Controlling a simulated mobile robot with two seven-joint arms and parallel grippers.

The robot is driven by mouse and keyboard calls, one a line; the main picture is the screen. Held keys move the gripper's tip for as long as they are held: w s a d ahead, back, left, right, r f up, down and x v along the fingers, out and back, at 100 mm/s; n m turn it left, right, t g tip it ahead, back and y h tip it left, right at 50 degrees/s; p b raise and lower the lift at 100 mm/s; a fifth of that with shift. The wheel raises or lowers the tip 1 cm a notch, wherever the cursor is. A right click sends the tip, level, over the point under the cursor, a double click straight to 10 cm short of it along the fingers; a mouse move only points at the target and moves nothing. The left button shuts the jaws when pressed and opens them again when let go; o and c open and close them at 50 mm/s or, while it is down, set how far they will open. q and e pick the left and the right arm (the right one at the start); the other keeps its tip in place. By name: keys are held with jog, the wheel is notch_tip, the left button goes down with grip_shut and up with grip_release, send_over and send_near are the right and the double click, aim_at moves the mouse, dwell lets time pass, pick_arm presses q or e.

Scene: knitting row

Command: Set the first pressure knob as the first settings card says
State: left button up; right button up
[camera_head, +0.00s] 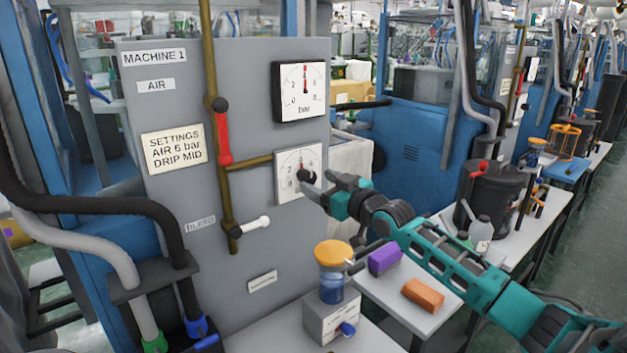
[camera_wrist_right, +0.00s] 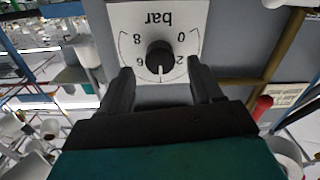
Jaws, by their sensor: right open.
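The settings card (camera_head: 173,150) on the grey machine 1 panel reads "SETTINGS, AIR 6 bar, DRIP MID". The pressure knob (camera_wrist_right: 160,57) is a black round knob on a white bar dial (camera_wrist_right: 190,16); the dial appears upside down in the right wrist view. A light mark below the knob lies between the 2 and the 6. In the head view the lower dial (camera_head: 290,158) is partly hidden by my right gripper (camera_head: 313,186). The right gripper's open fingers stand on either side of the knob; contact cannot be told. My left gripper is not in view.
A gauge (camera_head: 301,91) above the dial has its red needle pointing about straight up. A brass pipe with a red lever (camera_head: 222,138) runs left of the dials. An orange-topped jar (camera_head: 333,272), purple block (camera_head: 384,259) and orange block (camera_head: 423,294) stand below.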

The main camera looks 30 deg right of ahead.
aim_at(312, 179)
jog(key=shift+w+a, duration=0.15)
jog(key=shift+w, duration=1.45)
jog(key=c, duration=1.1)
jog(key=shift+o, duration=0.2)
jog(key=shift+m, duration=0.4)
jog(key=m, duration=0.4)
jog(key=shift+m+p, duration=0.3)
jog(key=shift+m, duration=0.1)
jog(key=m, duration=0.6)
jog(key=shift+f, duration=0.1)
jog(key=shift+m, duration=0.3)
